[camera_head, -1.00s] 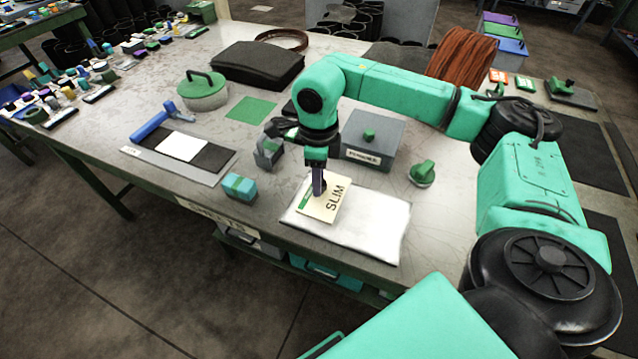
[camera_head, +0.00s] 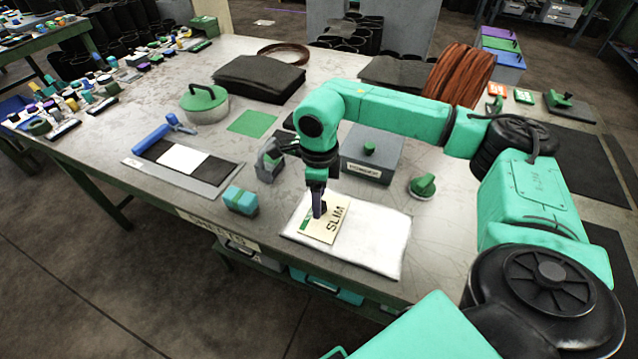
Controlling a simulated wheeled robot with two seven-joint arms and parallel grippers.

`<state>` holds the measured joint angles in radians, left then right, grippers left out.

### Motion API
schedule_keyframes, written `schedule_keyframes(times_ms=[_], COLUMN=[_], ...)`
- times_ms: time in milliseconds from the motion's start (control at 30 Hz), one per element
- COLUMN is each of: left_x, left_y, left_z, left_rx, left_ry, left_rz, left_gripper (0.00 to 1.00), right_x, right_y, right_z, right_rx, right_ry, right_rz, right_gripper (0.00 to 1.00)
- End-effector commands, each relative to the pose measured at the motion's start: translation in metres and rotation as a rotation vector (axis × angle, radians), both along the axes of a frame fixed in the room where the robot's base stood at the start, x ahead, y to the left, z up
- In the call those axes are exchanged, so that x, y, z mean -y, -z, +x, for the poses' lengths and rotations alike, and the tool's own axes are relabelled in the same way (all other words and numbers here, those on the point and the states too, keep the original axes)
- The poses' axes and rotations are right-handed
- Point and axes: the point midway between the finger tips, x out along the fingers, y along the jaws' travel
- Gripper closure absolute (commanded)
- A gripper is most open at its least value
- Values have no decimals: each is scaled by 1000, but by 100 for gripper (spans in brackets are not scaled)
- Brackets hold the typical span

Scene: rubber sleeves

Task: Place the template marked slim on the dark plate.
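The slim template (camera_head: 326,222) is a cream card with a green strip and the word SLIM. It is at the left part of a white pad (camera_head: 375,240) at the table's front. My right gripper (camera_head: 319,212) points down at it, its fingers together on the card near the green strip and seemingly gripping it. The fingertips are partly hidden. To the left lies a grey board (camera_head: 200,183) with a dark plate-like panel (camera_head: 217,169), a white panel and a blue roller. I cannot tell for certain which dark surface is the plate. My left gripper is not in view.
A teal block (camera_head: 240,200) stands left of the pad. A grey box with a green knob (camera_head: 370,155) and a green-handled tool (camera_head: 423,187) stand behind it. A green square (camera_head: 251,123), a round lidded pot (camera_head: 205,105) and black sheets (camera_head: 258,78) lie further back.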

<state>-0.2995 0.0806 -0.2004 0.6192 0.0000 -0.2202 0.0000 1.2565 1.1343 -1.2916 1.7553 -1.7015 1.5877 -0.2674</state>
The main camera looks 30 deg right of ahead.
Motion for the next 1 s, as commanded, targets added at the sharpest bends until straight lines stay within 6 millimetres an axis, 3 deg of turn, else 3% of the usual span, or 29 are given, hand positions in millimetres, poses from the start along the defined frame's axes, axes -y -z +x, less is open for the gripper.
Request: schedule_keyframes(times_ms=[300,400,533,1000], left_x=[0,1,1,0], left_y=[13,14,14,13], left_z=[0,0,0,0], left_rx=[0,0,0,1], left_ry=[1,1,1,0], left_rz=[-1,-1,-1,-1], left_gripper=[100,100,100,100], right_x=[-1,-1,0,0], right_y=[-81,-100,-110,-111], right_z=[1,1,0,0], right_rx=[4,3,0,0], right_ry=[-1,-2,-1,-1], right_rz=[2,0,0,0], right_gripper=[33,33,33,33])
